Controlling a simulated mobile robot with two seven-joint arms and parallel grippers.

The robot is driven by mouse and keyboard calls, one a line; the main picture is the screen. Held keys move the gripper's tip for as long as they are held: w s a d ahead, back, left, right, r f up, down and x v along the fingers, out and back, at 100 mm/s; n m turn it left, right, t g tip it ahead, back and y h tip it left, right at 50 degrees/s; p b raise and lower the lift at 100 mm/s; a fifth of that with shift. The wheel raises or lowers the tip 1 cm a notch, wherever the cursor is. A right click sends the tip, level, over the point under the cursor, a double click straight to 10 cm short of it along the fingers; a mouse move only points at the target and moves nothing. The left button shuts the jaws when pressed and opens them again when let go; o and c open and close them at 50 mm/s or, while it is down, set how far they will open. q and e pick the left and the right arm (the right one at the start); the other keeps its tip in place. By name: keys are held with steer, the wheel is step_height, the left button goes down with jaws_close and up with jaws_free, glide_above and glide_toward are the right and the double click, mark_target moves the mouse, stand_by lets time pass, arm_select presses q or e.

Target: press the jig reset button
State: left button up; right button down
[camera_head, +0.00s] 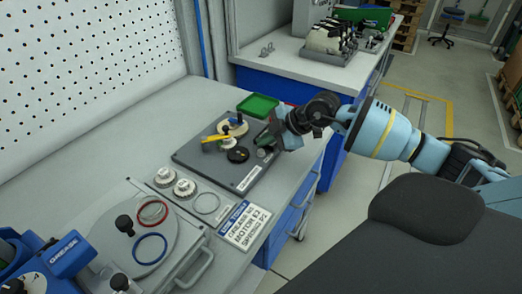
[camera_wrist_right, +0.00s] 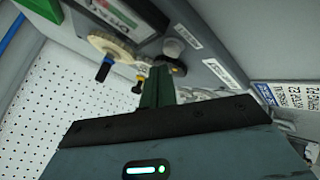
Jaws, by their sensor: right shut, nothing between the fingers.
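The dark grey jig plate (camera_head: 190,155) lies on the workbench and carries a cream wheel, a yellow part and a black knob. A small grey round knob (camera_head: 262,153), which looks like the reset button, stands near the jig's right edge. In the right wrist view a grey knob (camera_wrist_right: 173,47) shows just beyond the fingertips. My right gripper (camera_head: 264,141) is over the jig's right side, shut and empty, close to the knob; its green fingers (camera_wrist_right: 158,74) are together. I cannot tell whether they touch the knob. My left gripper is not in view.
A green tray (camera_head: 258,105) sits behind the jig. White round parts (camera_head: 185,188) and a printed sign (camera_head: 245,226) lie in front. A round plate with red and blue rings (camera_head: 150,248) and a blue grease unit (camera_head: 62,254) are nearer. A pegboard wall (camera_head: 80,60) bounds the left.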

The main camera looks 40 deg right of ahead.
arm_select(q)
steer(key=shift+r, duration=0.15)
arm_select(e)
steer(key=shift+f, duration=0.6)
steer(key=shift+f, duration=0.45)
stand_by(0.8)
steer(key=shift+r+p, duration=0.8)
steer(key=shift+r, duration=0.2)
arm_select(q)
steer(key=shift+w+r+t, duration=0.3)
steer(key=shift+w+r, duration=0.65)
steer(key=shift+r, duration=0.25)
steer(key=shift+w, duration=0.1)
arm_select(e)
steer(key=shift+r, duration=0.1)
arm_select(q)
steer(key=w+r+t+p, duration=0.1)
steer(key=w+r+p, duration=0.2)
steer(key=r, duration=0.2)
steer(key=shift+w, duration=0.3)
arm_select(e)
step_height(320, 180, up, 5)
steer(key=shift+f, duration=0.1)
